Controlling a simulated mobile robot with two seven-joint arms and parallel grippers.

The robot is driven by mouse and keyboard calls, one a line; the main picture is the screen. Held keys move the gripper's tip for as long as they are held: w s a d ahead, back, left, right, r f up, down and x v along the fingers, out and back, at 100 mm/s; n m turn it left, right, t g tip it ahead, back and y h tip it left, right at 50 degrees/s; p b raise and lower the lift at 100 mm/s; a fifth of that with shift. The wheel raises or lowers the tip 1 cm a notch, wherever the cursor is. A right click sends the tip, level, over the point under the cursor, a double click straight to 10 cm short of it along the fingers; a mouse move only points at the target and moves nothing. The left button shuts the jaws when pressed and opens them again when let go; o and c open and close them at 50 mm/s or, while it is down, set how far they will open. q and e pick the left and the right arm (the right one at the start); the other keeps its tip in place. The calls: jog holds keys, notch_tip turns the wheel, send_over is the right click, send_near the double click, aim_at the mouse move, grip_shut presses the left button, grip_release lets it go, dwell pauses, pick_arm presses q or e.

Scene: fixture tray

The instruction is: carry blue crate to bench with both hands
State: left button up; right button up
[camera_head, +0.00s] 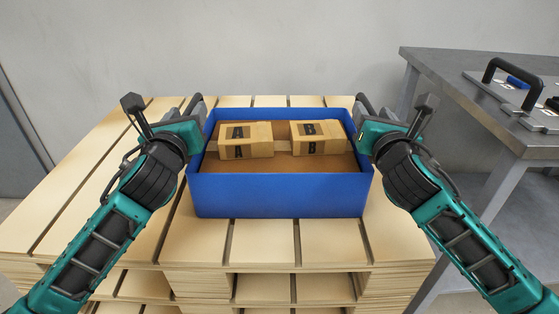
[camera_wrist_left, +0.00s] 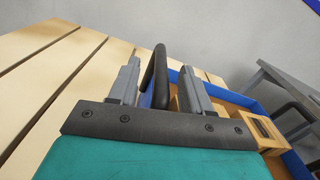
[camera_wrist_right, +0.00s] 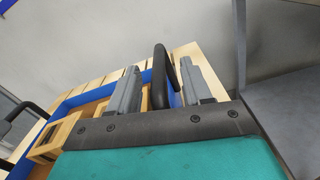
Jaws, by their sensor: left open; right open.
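The blue crate (camera_head: 282,194) sits on a stack of wooden pallets and holds two cardboard boxes, one marked A (camera_head: 246,140) and one marked B (camera_head: 318,138). My left gripper (camera_head: 197,108) is at the crate's left side. In the left wrist view its open fingers (camera_wrist_left: 160,82) stand either side of a black handle (camera_wrist_left: 154,75) on the crate wall. My right gripper (camera_head: 364,106) is at the crate's right side. In the right wrist view its open fingers (camera_wrist_right: 158,90) straddle the other black handle (camera_wrist_right: 164,72). The bench (camera_head: 440,62) stands at the right.
The pallet stack (camera_head: 90,190) has bare slats left of and in front of the crate. A grey wall (camera_head: 260,45) stands behind.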

pick_arm(q)
jog(key=shift+w, duration=0.65)
pick_arm(e)
jog(key=shift+w, duration=0.65)
pick_arm(q)
grip_shut()
pick_arm(e)
grip_shut()
pick_arm(q)
jog(key=shift+d, duration=0.2)
pick_arm(e)
jog(key=shift+a, duration=0.2)
